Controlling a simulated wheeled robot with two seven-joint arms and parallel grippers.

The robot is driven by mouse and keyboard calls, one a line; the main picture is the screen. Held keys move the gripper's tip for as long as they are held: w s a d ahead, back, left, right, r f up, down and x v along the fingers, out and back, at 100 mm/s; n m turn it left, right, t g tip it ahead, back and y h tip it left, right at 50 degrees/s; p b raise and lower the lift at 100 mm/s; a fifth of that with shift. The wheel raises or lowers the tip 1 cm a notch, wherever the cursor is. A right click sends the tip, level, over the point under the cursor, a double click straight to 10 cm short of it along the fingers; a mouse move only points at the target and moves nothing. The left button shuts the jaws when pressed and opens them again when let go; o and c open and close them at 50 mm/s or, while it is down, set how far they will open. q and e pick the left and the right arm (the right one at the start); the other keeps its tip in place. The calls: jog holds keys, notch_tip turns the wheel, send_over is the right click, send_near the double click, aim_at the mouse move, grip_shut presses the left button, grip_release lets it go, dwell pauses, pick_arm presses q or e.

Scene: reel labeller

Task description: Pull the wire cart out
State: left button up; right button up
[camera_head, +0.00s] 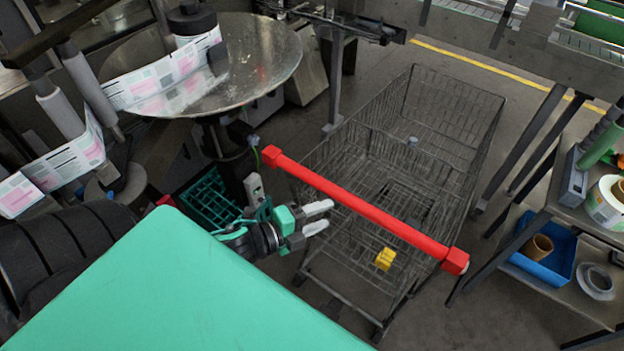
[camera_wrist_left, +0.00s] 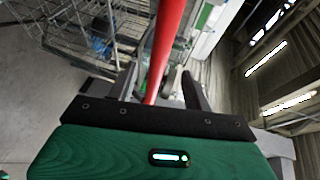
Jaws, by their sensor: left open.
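The wire cart (camera_head: 440,120) stands on the floor in the middle of the head view, with a long red handle bar (camera_head: 365,212) along its near edge. A yellow piece (camera_head: 385,259) sits low at its near end. My left gripper (camera_head: 325,217) is open beside the left part of the bar, its pale fingers pointing right. In the left wrist view the red bar (camera_wrist_left: 165,45) runs between the two spread fingers (camera_wrist_left: 161,82), and cart wire (camera_wrist_left: 65,30) shows at upper left. I cannot tell whether the fingers touch the bar. My right gripper is out of view.
A round metal table (camera_head: 265,60) with printed labels stands at upper left. A green crate (camera_head: 208,198) is left of the cart. A workbench with a blue bin (camera_head: 535,262) is close on the right. A conveyor frame (camera_head: 470,45) runs behind. Floor shows at bottom right.

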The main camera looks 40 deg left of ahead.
pick_arm(q)
jog(key=shift+v, duration=0.9)
notch_tip(320, 180, down, 5)
jog(key=s+a+n+g+y, duration=0.35)
jog(key=n+y, duration=0.35)
jog(key=n, duration=0.6)
jog(key=s+d+f+n+g, duration=0.4)
jog(key=s+d+n+g, duration=0.1)
jog(key=s+n+g, duration=0.3)
notch_tip(320, 180, down, 29)
jog(key=m, duration=0.1)
jog(key=s+a+f+g, duration=0.2)
jog(key=s+a+f, duration=0.1)
jog(key=s+f, duration=1.7)
jog(key=shift+s+a+f, duration=0.25)
jog(key=shift+s+f, duration=0.05)
jog(key=shift+f, duration=0.4)
